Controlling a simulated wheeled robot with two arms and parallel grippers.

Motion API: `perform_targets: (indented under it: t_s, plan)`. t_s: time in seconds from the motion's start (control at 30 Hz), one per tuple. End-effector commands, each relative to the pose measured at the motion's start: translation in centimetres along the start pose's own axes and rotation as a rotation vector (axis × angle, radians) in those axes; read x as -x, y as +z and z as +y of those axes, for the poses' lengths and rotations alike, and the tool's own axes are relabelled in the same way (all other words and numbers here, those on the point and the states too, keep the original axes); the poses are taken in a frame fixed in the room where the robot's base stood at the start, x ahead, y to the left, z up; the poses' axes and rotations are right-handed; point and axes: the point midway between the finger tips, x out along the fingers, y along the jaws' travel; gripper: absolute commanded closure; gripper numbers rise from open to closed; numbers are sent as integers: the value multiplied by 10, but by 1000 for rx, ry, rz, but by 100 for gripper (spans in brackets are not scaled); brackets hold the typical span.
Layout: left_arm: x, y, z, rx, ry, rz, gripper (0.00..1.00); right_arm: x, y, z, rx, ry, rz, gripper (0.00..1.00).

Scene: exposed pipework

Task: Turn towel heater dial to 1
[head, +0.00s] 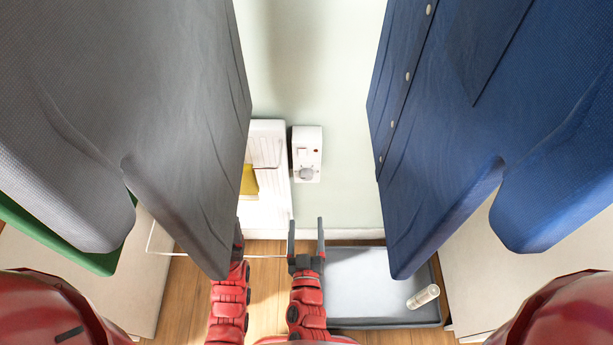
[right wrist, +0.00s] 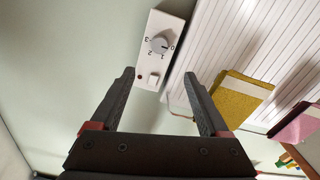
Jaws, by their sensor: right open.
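The towel heater control box (head: 307,140) is a white wall unit with a round grey dial (head: 306,174), a switch and a red light. In the right wrist view the dial (right wrist: 158,44) shows numbers around it; its pointer seems to face the 0 side, but is too small to be sure. My right gripper (head: 305,222) is open and empty, below the box in the head view. In the right wrist view its fingertips (right wrist: 160,75) point toward the box, apart from it. My left gripper (head: 238,236) is partly hidden behind the grey garment.
Hanging grey (head: 180,120) and blue (head: 450,130) garments flank the gap. A grey tray (head: 375,275) holding a pale cylinder (head: 423,296) lies on the floor. Wall right of the box is clear.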

Motion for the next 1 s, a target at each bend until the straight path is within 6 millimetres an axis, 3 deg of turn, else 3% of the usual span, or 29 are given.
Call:
perform_targets:
  t_s: [0.3, 0.53, 0.73, 1.0]
  plan:
    - [-5, -1, 0, 0, 0, 0, 33, -77, -2, 0, 0, 1, 4, 21]
    - [-7, -1, 0, 0, 0, 0, 33, -122, -1, 1, 1, 2, 1, 21]
    - [-7, -1, 0, 0, 0, 0, 33, -141, 0, 1, 1, 2, 1, 21]
    - [-7, -1, 0, 0, 0, 0, 33, -146, 0, 1, 1, 2, 0, 21]
